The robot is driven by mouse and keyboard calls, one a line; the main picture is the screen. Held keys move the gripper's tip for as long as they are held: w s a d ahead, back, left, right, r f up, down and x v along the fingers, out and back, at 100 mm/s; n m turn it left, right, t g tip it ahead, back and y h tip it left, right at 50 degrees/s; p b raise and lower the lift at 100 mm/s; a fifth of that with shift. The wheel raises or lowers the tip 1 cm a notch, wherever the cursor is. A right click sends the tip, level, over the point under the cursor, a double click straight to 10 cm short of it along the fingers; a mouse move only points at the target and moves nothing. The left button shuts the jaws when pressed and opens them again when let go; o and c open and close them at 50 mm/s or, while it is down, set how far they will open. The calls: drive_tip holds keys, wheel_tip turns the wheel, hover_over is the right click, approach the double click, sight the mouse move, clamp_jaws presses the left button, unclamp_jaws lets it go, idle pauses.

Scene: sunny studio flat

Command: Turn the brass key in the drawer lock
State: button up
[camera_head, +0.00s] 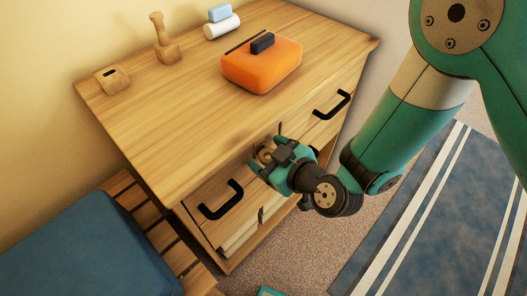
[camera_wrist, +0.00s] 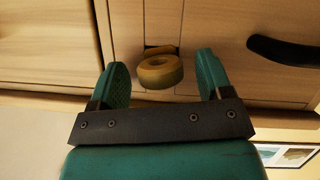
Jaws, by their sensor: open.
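The brass key (camera_wrist: 160,70) sticks out of the front of the wooden drawer unit, with its ring-shaped bow facing me in the wrist view. In the head view the key (camera_head: 265,154) is partly hidden by my gripper. A dark lock plate (camera_wrist: 158,49) shows just behind the bow in the wrist view. My gripper (camera_wrist: 162,82) is open, with one green fingertip on each side of the key and a gap on both sides. In the head view my gripper (camera_head: 266,158) is at the drawer front, between the two black handles.
Black drawer handles (camera_head: 221,200) (camera_head: 331,104) stick out on both sides; one handle (camera_wrist: 283,52) is close right of my gripper. On the dresser top (camera_head: 180,125) are an orange box (camera_head: 262,70) and small wooden items. A blue-cushioned bench (camera_head: 90,245) stands at left.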

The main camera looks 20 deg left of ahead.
drive_tip(key=c, duration=1)
drive_tip(key=shift+f+m+g+b, duration=0.15)
drive_tip(key=shift+m+g+b, duration=0.2)
drive_tip(key=shift+b, duration=0.7)
drive_tip(key=shift+s+m+g+b, duration=0.1)
drive_tip(key=shift+m+g+b, duration=0.25)
drive_tip(key=shift+m+b, duration=0.35)
drive_tip(key=shift+s+y, duration=0.1)
drive_tip(key=shift+y, duration=0.2)
drive_tip(key=o, duration=0.9)
drive_tip(key=shift+c, duration=0.2)
drive_tip(key=o, duration=0.7)
drive_tip(key=shift+c, duration=0.2)
